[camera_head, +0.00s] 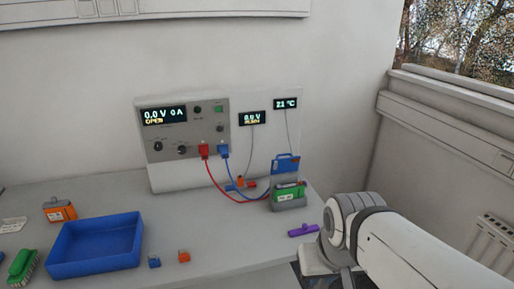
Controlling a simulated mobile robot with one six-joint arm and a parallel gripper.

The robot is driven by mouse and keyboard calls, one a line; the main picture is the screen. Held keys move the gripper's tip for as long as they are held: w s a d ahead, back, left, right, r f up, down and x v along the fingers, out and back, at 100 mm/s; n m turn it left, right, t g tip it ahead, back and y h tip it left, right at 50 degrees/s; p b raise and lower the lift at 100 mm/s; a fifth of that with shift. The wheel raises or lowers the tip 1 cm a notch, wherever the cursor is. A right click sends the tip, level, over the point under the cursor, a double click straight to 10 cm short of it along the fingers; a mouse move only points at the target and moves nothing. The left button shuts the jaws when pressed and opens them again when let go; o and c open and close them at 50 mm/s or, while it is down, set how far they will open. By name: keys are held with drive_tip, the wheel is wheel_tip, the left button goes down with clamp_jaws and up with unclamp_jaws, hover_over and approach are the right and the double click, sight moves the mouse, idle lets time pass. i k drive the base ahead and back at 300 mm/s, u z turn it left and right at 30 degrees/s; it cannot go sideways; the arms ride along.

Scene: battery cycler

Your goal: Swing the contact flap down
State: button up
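A blue flap (286,163) stands raised at the back of a small grey cell holder (289,204) near the right end of the bench. I take it to be the contact flap. A green battery cell (289,191) with a pale label sits in the holder, below the flap. The flap is apart from the cell's top. Red and blue leads run from the cycler (185,137) to the holder. My arm comes in from the lower right, to the right of and nearer than the holder. My gripper's fingers cannot be made out at the bottom edge.
A purple object (303,230) lies between holder and arm.

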sight(281, 165)
drive_tip(key=z, duration=0.05)
drive_tip(key=i, duration=1)
drive_tip(key=u, duration=0.05)
